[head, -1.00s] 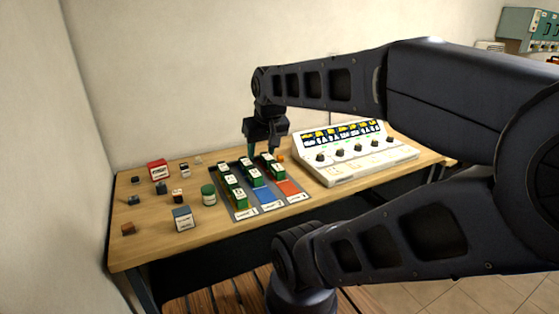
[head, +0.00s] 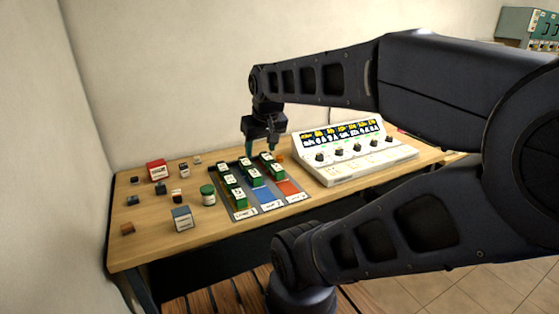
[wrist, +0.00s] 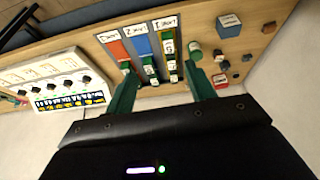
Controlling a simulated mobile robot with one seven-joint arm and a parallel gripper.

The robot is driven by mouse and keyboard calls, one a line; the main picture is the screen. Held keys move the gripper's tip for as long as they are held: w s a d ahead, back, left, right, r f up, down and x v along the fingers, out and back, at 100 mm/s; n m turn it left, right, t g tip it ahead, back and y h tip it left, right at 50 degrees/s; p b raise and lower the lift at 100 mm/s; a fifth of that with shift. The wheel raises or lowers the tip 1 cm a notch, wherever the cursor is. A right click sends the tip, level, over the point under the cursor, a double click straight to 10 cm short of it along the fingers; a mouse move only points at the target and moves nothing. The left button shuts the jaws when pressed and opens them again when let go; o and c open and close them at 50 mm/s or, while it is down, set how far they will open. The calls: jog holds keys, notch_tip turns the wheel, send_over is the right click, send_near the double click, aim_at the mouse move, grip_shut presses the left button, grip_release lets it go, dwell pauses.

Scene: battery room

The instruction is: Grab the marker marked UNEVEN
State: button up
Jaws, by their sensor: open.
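Several small labelled blocks and boxes lie on the left of the bench, and they also show in the wrist view. Their lettering is too small to read, so I cannot tell which piece is marked UNEVEN. Among them are a red box (head: 157,170), a white-fronted box (head: 182,218) and a brown block (head: 127,229). My gripper (head: 261,150) is open over the far end of a three-lane tray (head: 248,213). In the wrist view, the green fingers of my gripper (wrist: 160,68) are apart, with nothing visibly held between them.
A control panel with knobs (head: 355,155) stands on the right. The bench (head: 150,254) has bare wood at its front left; a wall rises behind.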

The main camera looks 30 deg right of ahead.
jog(key=w+d+r+n+g+h, duration=0.1)
jog(key=w+d+n, duration=0.1)
jog(key=w, duration=0.5)
jog(key=w+d+r+n+g+h, duration=0.1)
jog(key=w+d+n, duration=0.1)
jog(key=w, duration=0.4)
jog(key=n+g+h, duration=0.2)
jog(key=n+g, duration=0.1)
jog(key=n, duration=1)
send_over(279, 156)
jog(key=a, duration=0.4)
notch_tip(279, 156, down, 26)
jog(key=x, duration=0.4)
jog(key=shift+d+f, duration=0.25)
jog(key=shift+d, duration=0.05)
jog(key=shift+w+x, duration=0.15)
jog(key=shift+x, duration=1.25)
jog(key=shift+w+x, duration=0.1)
jog(key=shift+x, duration=1.3)
jog(key=shift+d+r, duration=0.1)
jog(key=shift+d, duration=0.05)
jog(key=shift+c, duration=0.4)
jog(key=c, duration=1)
